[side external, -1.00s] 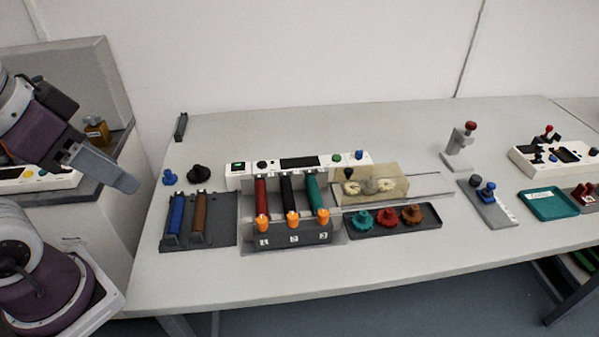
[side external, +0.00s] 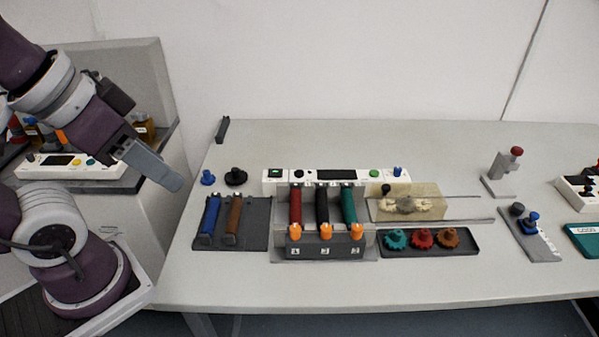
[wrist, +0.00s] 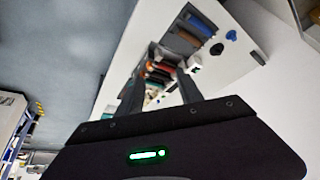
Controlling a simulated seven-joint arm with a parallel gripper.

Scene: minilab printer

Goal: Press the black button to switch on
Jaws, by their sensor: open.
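A white control panel (side external: 345,175) stands behind the printer's coloured rollers. It has a round black button (side external: 298,174), a green-lit switch (side external: 275,173), a dark display, a green button (side external: 374,173) and a blue knob (side external: 397,171). My gripper (side external: 175,183) hangs at the left, in front of the grey cabinet and left of the table items, well apart from the panel. In the wrist view my gripper (wrist: 160,88) has its two fingers apart with nothing between them. The button cannot be made out clearly there.
Red, black and green rollers with orange knobs fill the printer (side external: 325,245). A dark tray (side external: 258,225) holds blue and brown rollers. Loose blue (side external: 208,177) and black (side external: 236,177) knobs stand behind it. A gear tray (side external: 430,243) lies right. The table front is clear.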

